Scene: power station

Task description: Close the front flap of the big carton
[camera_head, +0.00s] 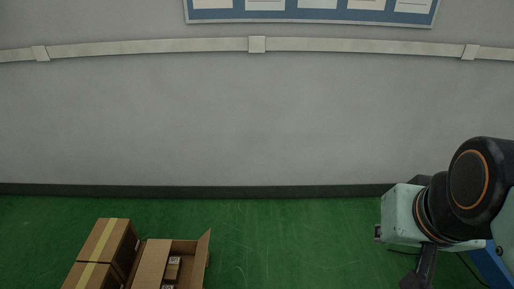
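An open brown carton (187,246) stands on the floor at the bottom left, cut off by the lower picture edge. Its broad left flap (152,264) leans outward. Its narrow right flap (201,259) stands up, tilted outward. Small boxes (172,269) show inside. The front side of the carton and any front flap lie below the picture. My arm comes in at the right. A dark part that looks like my gripper (420,272) points down at the bottom right, well to the right of the carton. Its fingers are not clear.
Closed, taped cartons (108,242) stand directly left of the open one. A grey wall (250,120) with a dark baseboard (250,192) lies behind. The green floor (295,245) between the carton and my arm is clear. A blue object (492,268) shows at the right edge.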

